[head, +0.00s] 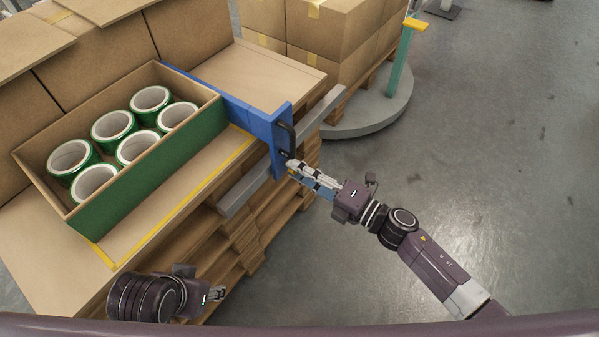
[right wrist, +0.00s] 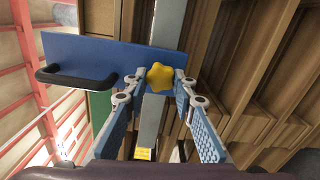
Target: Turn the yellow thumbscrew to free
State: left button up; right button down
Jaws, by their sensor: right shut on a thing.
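The yellow thumbscrew (right wrist: 159,77) is a lobed knob on the blue plate (right wrist: 105,58), between my right fingertips in the right wrist view. My right gripper (head: 291,164) is shut on it, one finger at each side. In the head view the knob is hidden behind the fingers. The blue plate (head: 280,120) is on a blue bar beside the open box and carries a black handle (head: 287,138). My left gripper (head: 217,294) is low at the bottom left, mostly hidden behind its own wrist, away from the plate; its opening cannot be made out.
A green-fronted box (head: 160,164) holds several green tape rolls. It stands on cardboard edged with yellow tape (head: 190,196). A grey metal rail (head: 240,188) runs under the blue plate, above a wooden pallet (head: 275,212). Stacked cartons (head: 330,30) are behind. The floor at right is clear.

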jog(key=shift+f+n, duration=0.1)
jog(key=shift+n, duration=0.5)
jog(key=c, duration=1.6)
grip_release()
jog(key=shift+d, duration=0.1)
jog(key=v, duration=1.2)
